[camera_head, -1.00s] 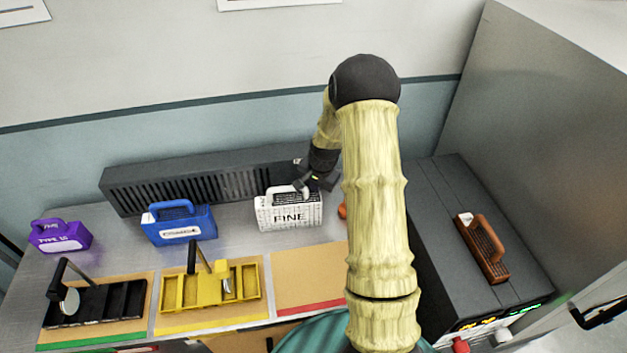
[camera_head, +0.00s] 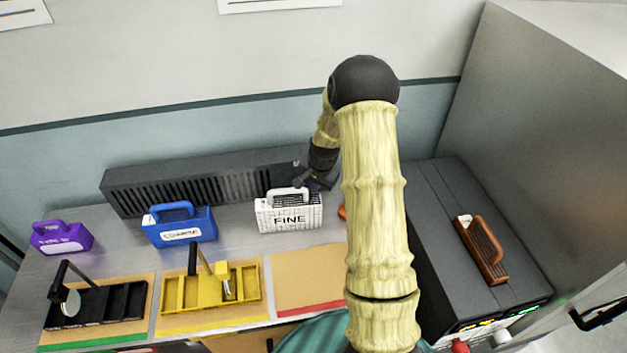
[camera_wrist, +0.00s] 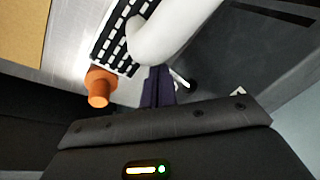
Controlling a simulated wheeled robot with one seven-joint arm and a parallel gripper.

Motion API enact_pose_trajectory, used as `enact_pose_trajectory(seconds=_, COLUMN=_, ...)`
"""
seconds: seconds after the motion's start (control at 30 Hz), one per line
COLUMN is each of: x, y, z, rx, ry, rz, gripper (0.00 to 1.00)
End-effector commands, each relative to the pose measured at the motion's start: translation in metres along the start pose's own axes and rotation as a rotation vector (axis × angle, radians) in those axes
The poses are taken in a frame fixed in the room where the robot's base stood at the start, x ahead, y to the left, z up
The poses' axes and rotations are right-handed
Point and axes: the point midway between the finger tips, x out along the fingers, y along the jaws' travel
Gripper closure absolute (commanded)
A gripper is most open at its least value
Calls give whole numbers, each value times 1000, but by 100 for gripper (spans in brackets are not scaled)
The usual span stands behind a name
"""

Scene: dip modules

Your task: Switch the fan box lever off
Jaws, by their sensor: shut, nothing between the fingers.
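The fan box (camera_head: 205,182) looks to be the long dark box with a slatted front at the back of the table. A small pale detail (camera_head: 297,162) shows at its right end; I cannot tell if it is the lever. My gripper (camera_head: 308,183) is near that end, just above and behind the white FINE case (camera_head: 289,212). In the wrist view my fingers (camera_wrist: 158,86) are shut and empty. They point toward the white handle (camera_wrist: 172,35) of the case. A thin silvery piece (camera_wrist: 181,79) shows just right of the fingertips, perhaps the lever.
An orange knob-like object (camera_wrist: 102,86) stands beside the white case. A blue case (camera_head: 180,223) and a purple case (camera_head: 62,239) stand to the left. Yellow (camera_head: 212,289) and black (camera_head: 95,303) trays lie in front. A dark cabinet (camera_head: 440,220) with a brown handled piece (camera_head: 482,248) is at right.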

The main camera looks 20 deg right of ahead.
Motion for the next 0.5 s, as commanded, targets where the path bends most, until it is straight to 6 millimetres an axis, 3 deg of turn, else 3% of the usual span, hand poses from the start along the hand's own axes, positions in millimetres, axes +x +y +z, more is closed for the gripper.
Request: enact_pose_trajectory(seconds=0.5, x=-19, y=-13, z=-13, rx=-1, ry=1, rz=0, gripper=100)
